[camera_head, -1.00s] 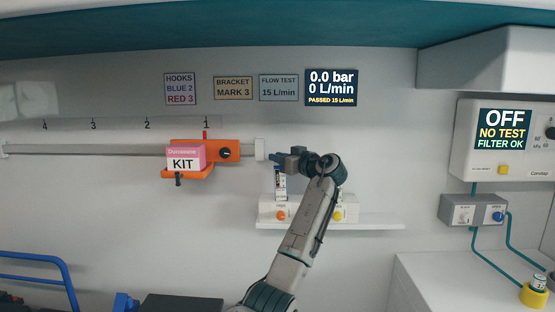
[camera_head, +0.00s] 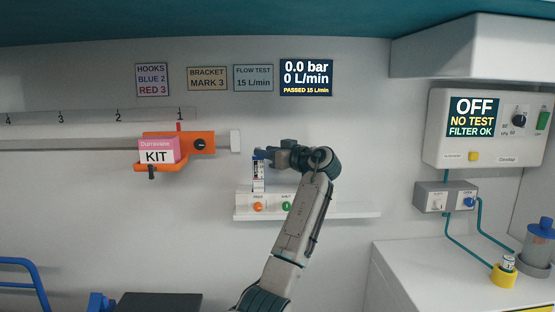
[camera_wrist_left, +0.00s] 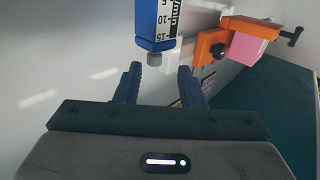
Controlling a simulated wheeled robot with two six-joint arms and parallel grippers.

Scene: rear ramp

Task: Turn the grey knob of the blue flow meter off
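The blue flow meter (camera_head: 258,176) stands upright at the wall above a small shelf in the head view. My left gripper hides part of its top. In the left wrist view the blue body (camera_wrist_left: 156,22) shows a white scale, with the small grey knob (camera_wrist_left: 155,59) at its lower end. My left gripper (camera_head: 262,154) is at the flow meter's upper part. In the wrist view its two fingers (camera_wrist_left: 158,80) are apart and empty, just below the knob in the picture. I see no contact with the knob. My right gripper is not in view.
An orange bracket (camera_head: 203,142) with a pink kit box (camera_head: 158,150) is on the rail left of the flow meter. The white shelf (camera_head: 340,213) has orange and green knobs above it. A wall screen (camera_head: 306,78) reads 0.0 bar, 0 L/min. A suction unit (camera_head: 436,130) hangs right.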

